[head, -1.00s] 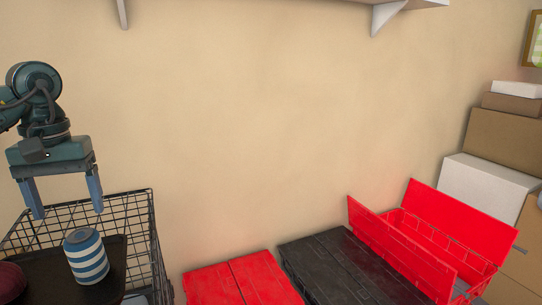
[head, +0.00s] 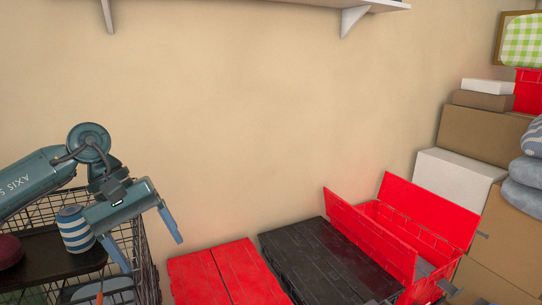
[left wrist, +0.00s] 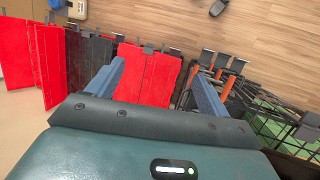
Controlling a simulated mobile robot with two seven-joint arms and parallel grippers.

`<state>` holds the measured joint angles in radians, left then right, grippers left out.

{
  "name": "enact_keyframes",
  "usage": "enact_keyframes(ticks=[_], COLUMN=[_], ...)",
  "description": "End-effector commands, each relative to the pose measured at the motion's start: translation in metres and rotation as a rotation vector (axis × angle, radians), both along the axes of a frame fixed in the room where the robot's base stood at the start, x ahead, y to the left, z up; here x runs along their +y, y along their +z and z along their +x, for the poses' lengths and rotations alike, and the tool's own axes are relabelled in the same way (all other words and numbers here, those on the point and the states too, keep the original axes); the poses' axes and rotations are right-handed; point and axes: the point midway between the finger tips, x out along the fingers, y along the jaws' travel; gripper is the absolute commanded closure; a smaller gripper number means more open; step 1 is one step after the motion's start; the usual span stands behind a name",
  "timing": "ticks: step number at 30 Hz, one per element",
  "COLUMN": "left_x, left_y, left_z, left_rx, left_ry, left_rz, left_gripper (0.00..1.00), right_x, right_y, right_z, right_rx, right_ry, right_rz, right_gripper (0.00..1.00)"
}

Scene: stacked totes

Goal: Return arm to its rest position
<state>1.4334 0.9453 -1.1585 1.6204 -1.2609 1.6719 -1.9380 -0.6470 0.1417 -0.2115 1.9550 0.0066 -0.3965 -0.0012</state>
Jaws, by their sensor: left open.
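My left gripper (head: 146,240) is open and empty in the head view. Its arm comes in from the left, and its fingers hang in front of the right side of a black wire basket (head: 150,262). In the left wrist view the two blue-grey fingers (left wrist: 155,85) stand apart with nothing between them, and a red tote lid (left wrist: 158,78) shows beyond. My right gripper is not in view.
A closed red tote (head: 225,273), a closed black tote (head: 318,262) and an open red tote (head: 400,235) stand along the wall. Cardboard boxes (head: 483,140) are stacked at the right. A shelf bracket (head: 352,22) hangs above.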

Motion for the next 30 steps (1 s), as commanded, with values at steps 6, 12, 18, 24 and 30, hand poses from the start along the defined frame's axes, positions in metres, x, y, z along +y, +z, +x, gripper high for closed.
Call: enact_keyframes(ticks=[6, 12, 18, 24, 30], left_x=[-0.13, -0.206, -0.221, -0.186, -0.13], left_y=[-0.045, -0.044, -0.054, -0.12, -0.241], left_z=[-0.028, -0.046, -0.032, -0.015, -0.05], left_rx=[0.359, 0.915, 1.624, 2.441, -1.855], left_ry=[0.231, 0.575, 0.982, 1.403, -0.982], left_rz=[-0.458, -0.855, -1.148, -1.334, 0.808], left_gripper=[0.21, 0.21, 0.21, 0.21, 0.21], right_x=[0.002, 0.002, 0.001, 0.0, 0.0], right_y=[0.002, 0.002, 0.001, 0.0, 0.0], right_z=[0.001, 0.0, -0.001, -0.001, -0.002], right_rx=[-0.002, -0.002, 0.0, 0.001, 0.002], right_ry=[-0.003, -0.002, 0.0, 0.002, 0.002], right_rz=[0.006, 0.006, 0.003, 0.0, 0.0], right_gripper=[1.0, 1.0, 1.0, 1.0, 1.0])
